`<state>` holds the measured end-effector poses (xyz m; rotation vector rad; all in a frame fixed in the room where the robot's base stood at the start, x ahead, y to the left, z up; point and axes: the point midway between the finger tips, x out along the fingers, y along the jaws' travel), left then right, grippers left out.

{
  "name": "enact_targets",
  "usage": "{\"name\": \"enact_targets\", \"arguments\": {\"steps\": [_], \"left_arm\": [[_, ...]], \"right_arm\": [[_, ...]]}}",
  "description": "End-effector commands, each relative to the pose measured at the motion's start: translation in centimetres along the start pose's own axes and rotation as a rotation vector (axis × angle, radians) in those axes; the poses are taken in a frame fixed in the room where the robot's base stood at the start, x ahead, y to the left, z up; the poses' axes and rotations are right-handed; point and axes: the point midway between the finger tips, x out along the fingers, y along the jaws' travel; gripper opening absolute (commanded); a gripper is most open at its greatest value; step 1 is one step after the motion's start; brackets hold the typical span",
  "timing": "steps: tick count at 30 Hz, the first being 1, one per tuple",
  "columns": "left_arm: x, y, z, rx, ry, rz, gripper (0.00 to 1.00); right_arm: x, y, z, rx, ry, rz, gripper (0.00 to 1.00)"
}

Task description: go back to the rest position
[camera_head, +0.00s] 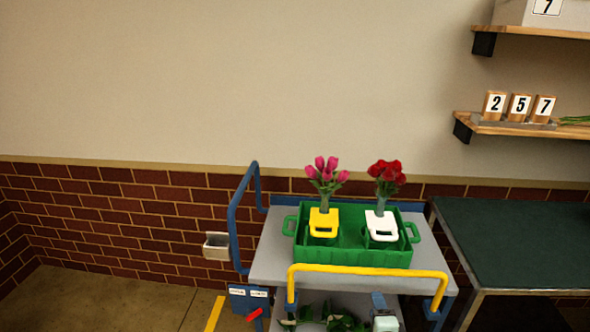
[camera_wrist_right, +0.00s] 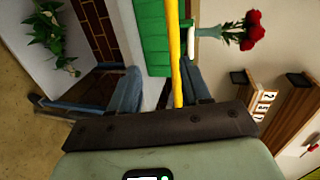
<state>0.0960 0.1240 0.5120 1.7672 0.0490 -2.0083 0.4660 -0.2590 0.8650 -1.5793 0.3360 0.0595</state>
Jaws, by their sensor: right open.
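My left gripper is not in view. A green crate (camera_head: 345,253) sits on the grey cart (camera_head: 269,255). Pink tulips (camera_head: 325,172) in a yellow-handled holder (camera_head: 323,218) and red roses (camera_head: 386,174) in a white-handled holder (camera_head: 381,222) stand upright in it. The roses (camera_wrist_right: 250,28) also show sideways in the right wrist view.
The yellow handle (camera_head: 370,270) runs along the cart's front, with leafy plants (camera_head: 340,319) below. A dark green table (camera_head: 515,240) stands at the right, under shelves with number blocks (camera_head: 520,105). A small wall box (camera_head: 217,246) is left of the cart. Floor at the left is clear.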

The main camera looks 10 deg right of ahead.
Motion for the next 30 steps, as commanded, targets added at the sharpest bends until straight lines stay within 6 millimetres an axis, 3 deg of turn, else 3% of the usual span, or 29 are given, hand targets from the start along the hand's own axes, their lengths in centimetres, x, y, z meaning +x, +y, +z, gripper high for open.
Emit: {"name": "enact_targets", "arguments": {"steps": [4, 8, 12, 15, 18, 21, 25, 30], "left_arm": [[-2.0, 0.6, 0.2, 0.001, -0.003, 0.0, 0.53], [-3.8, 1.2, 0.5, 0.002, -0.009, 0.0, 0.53], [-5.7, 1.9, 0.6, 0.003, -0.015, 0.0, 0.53], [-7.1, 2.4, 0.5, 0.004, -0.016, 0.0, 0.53], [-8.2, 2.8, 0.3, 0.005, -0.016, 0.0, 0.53], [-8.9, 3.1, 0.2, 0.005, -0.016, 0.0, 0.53], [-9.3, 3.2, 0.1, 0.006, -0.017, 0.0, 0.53], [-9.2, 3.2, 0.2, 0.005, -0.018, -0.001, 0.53]], "right_arm": [[-1.2, 8.0, 2.2, -0.17, -0.116, 0.223, 0.47], [-5.0, 16.9, 4.7, -0.375, -0.301, 0.456, 0.47], [-11.8, 24.9, 6.9, -0.58, -0.56, 0.672, 0.47], [-17.6, 29.0, 8.0, -0.703, -0.765, 0.794, 0.47], [-22.9, 31.5, 8.4, -0.794, -0.953, 0.877, 0.47], [-26.9, 32.8, 8.5, -0.85, -1.097, 0.926, 0.47], [-29.5, 33.5, 8.5, -0.885, -1.197, 0.952, 0.47], [-30.0, 33.8, 8.4, -0.892, -1.215, 0.955, 0.47]]}}
